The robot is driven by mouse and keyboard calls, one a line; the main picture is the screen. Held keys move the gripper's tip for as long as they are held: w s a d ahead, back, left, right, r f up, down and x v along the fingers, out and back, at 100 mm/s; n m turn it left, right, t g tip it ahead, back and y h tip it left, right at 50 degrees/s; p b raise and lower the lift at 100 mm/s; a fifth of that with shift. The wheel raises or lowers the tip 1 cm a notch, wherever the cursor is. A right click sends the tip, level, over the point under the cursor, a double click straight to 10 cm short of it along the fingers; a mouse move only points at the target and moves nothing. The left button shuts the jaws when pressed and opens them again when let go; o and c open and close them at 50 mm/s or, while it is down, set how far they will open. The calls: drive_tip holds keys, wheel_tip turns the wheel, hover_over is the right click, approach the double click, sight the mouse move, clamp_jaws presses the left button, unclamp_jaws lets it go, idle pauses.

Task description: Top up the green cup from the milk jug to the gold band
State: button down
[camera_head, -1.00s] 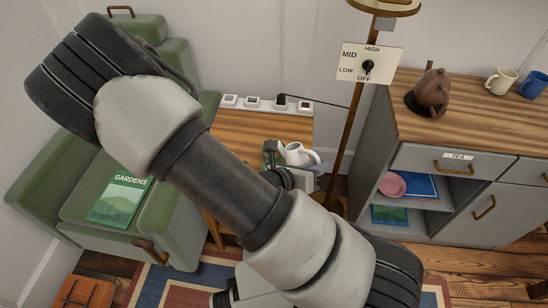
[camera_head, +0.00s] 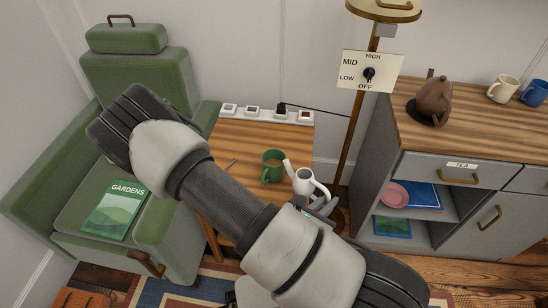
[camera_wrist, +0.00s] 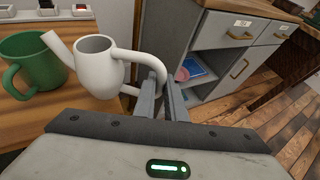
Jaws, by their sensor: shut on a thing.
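The white milk jug (camera_head: 303,183) is at the front right of the small wooden table, its spout pointing left towards the green cup (camera_head: 272,160). My gripper (camera_wrist: 165,88) is shut on the handle of the jug, which also shows in the wrist view (camera_wrist: 98,66). The jug looks about upright there; I cannot tell whether its base touches the table. The cup holds something brownish in the head view. I cannot make out the gold band or the jug's contents.
A power strip (camera_head: 265,112) runs along the back of the table (camera_head: 235,140). A thin stick-like item (camera_head: 231,162) lies left of the cup. A brass lamp stand (camera_head: 352,140) rises behind the jug. A grey cabinet (camera_head: 374,160) stands right, a green armchair (camera_head: 165,215) left.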

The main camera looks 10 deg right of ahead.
sight(308, 188)
drive_tip(key=shift+s+d+f+m, duration=0.2)
drive_tip(key=shift+s+f+m, duration=0.1)
drive_tip(key=shift+f, duration=0.25)
drive_tip(key=shift+t, duration=0.3)
wheel_tip(308, 188, up, 7)
drive_tip(key=p, duration=0.7)
drive_tip(key=shift+w+a, duration=0.1)
drive_tip(key=shift+w, duration=0.1)
drive_tip(key=shift+n+t+y, duration=0.5)
drive_tip(key=w+a+r, duration=0.2)
drive_tip(key=w, duration=0.1)
drive_tip(key=w+a+r, duration=0.1)
drive_tip(key=w+a, duration=0.1)
drive_tip(key=shift+w+a+r, duration=0.1)
drive_tip(key=shift+w+r, duration=0.05)
drive_tip(key=shift+w, duration=0.1)
drive_tip(key=w+a+r+p, duration=0.2)
drive_tip(key=w+r+p, duration=0.1)
drive_tip(key=r, duration=0.5)
drive_tip(key=w+a+r+p, duration=0.3)
drive_tip(key=r+p, duration=0.3)
drive_tip(key=r, duration=0.3)
drive_tip(key=w+a+r+m+g+h+p, duration=0.1)
drive_tip(key=w+a+r+p, duration=0.2)
drive_tip(key=r, duration=0.6)
drive_tip(key=shift+p, duration=1.25)
